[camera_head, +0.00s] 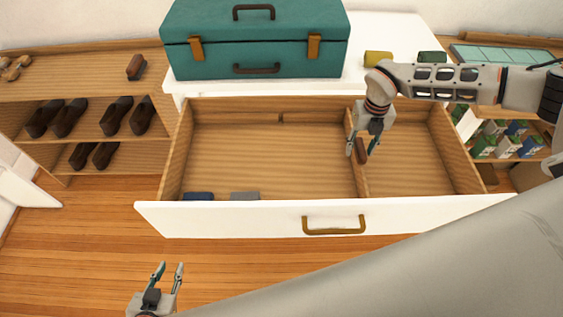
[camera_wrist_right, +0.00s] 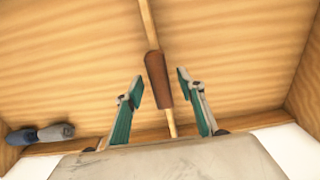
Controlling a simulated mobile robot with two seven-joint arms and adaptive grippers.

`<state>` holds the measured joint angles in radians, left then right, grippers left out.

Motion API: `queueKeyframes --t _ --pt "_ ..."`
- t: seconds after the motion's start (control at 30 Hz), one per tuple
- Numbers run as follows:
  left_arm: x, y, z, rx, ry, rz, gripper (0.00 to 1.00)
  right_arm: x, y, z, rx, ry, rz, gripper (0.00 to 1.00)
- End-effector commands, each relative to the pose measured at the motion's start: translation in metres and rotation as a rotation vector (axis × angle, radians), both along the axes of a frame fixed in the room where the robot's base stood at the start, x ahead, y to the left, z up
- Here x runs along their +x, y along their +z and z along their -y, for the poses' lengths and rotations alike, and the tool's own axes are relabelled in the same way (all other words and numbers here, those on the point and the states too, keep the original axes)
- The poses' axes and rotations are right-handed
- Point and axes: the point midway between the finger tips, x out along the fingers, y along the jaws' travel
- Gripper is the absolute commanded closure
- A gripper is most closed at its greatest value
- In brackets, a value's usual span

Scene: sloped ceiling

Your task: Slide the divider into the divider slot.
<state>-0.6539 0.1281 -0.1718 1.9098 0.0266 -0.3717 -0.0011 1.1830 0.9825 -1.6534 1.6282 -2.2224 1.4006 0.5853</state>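The divider (camera_head: 362,182) is a thin wooden panel with a brown grip (camera_head: 361,150) on its top edge. It stands upright in the open drawer (camera_head: 250,215), right of the middle, running front to back. In the right wrist view the brown grip (camera_wrist_right: 158,80) lies between the fingers of my right gripper (camera_wrist_right: 160,87), which is open with visible gaps on both sides. My right gripper (camera_head: 362,148) is over the divider in the head view. My left gripper (camera_head: 170,268) is open and empty in front of the drawer.
A teal case (camera_head: 255,45), yellow roll (camera_head: 378,58) and green roll (camera_head: 432,57) are on the dresser top. A shoe shelf (camera_head: 90,90) stands left. The drawer's left compartment is mostly clear.

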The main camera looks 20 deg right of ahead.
Motion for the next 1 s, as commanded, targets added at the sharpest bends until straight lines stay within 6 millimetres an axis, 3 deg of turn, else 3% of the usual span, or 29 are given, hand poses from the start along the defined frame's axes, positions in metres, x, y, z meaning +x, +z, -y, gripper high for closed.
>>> queueKeyframes --t 0.37,0.8,1.0 --pt "-0.001 -0.001 0.003 -0.009 0.009 -0.003 0.74 0.001 0.008 0.000 0.000 0.000 0.002 0.62" --pt "0.000 0.000 0.003 -0.007 0.005 -0.001 0.74 0.001 0.090 0.000 0.000 0.001 0.003 0.62" --pt "0.000 0.000 0.002 -0.007 0.005 0.000 0.74 0.000 0.114 0.000 0.000 0.000 0.001 0.62"
